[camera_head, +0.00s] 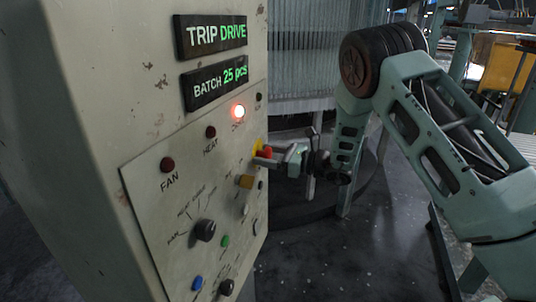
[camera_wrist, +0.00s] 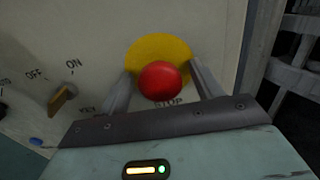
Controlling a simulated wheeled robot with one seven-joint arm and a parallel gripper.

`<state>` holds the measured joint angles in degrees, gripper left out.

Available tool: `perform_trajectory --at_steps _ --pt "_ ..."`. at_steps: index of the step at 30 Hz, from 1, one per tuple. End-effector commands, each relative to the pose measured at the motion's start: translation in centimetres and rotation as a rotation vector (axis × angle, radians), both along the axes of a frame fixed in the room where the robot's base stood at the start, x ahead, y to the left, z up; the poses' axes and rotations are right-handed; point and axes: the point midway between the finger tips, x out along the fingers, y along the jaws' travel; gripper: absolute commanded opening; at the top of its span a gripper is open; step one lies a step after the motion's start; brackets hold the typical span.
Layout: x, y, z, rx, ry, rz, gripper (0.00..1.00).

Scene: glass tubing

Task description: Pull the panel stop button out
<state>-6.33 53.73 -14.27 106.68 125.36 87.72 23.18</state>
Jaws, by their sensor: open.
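The stop button is a red mushroom head (camera_wrist: 160,81) on a round yellow plate (camera_wrist: 150,52), with the word STOP printed below it in the wrist view. In the head view the red button (camera_head: 266,152) is on the panel's right part, partly covered by my gripper. My gripper (camera_wrist: 163,85) is open, with one finger on each side of the red head. In the wrist view a small gap seems to show beside the head; I cannot tell whether either finger touches it. My gripper (camera_head: 272,158) faces the panel from the right in the head view.
A black rotary knob (camera_head: 204,230), a green button (camera_head: 225,241) and a blue button (camera_head: 197,283) are lower. A lamp (camera_head: 238,111) glows under the TRIP DRIVE sign (camera_head: 210,36).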

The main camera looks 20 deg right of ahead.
Motion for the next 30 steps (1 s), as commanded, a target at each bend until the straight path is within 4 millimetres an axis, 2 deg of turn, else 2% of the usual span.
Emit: perform_trajectory --at_steps 2,6,9,20,29,30 --pt "0.0 0.0 0.0 0.000 0.000 0.000 0.65" --pt "0.0 0.0 0.0 0.000 0.000 0.000 0.26" --pt "0.0 0.0 0.0 0.000 0.000 0.000 0.02" --pt "-0.9 -1.4 -0.2 0.002 -0.002 -0.003 0.02" --pt "-1.1 -1.5 0.0 -0.001 0.001 -0.001 0.02" --pt "-1.1 -1.5 0.0 -0.002 0.001 0.000 0.54"
